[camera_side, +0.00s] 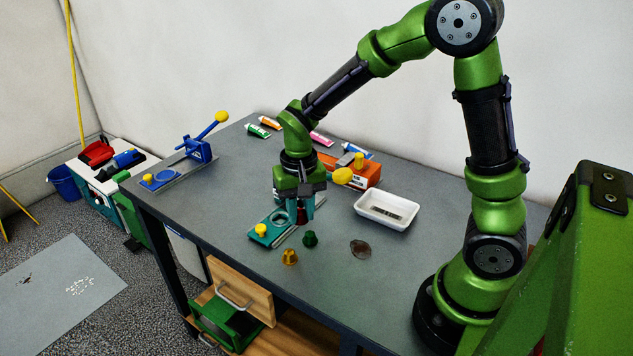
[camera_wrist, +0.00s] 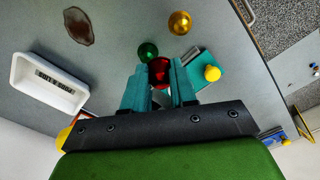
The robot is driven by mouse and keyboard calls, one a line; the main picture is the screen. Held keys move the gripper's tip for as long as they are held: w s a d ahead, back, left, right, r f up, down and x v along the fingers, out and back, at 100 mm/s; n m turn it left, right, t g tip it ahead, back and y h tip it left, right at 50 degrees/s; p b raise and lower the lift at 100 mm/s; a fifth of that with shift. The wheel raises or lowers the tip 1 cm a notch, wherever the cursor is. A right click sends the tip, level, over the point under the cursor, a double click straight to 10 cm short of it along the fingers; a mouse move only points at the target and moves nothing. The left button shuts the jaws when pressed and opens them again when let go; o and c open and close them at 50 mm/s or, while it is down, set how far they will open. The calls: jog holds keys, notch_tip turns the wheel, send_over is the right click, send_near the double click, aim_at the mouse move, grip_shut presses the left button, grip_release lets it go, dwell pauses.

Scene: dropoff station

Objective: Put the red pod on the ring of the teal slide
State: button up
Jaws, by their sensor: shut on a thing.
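The red pod (camera_side: 302,217) is held between the teal fingers of my gripper (camera_side: 302,208), which is shut on it. In the wrist view the red pod (camera_wrist: 160,71) shows between the fingertips (camera_wrist: 160,80). The teal slide (camera_side: 262,232) lies on the table just left of the pod, with a yellow knob at its near left end. Its ring (camera_side: 280,218) is right beside the fingers in the side view. In the wrist view the teal slide (camera_wrist: 203,62) is partly hidden by the right finger. I cannot tell the pod's exact height above the table.
A green pod (camera_side: 310,239) and a golden pod (camera_side: 290,257) stand in front. A brown stain (camera_side: 360,249) and a white labelled tray (camera_side: 372,219) are to the right. An orange machine (camera_side: 372,176) and several tubes are behind. A blue lever press (camera_side: 198,150) is at left.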

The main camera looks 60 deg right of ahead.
jog(key=w+d+n, duration=0.1)
jog(key=w+d, duration=0.2)
jog(key=w, duration=0.6)
jog(key=shift+s+d+f, duration=0.1)
jog(key=shift+f, duration=1.5)
jog(key=shift+s+d+f, duration=0.1)
jog(key=shift+f, duration=1.45)
jog(key=o, duration=0.8)
jog(key=shift+o, duration=0.2)
jog(key=shift+r, duration=0.1)
notch_tip(320, 180, up, 7)
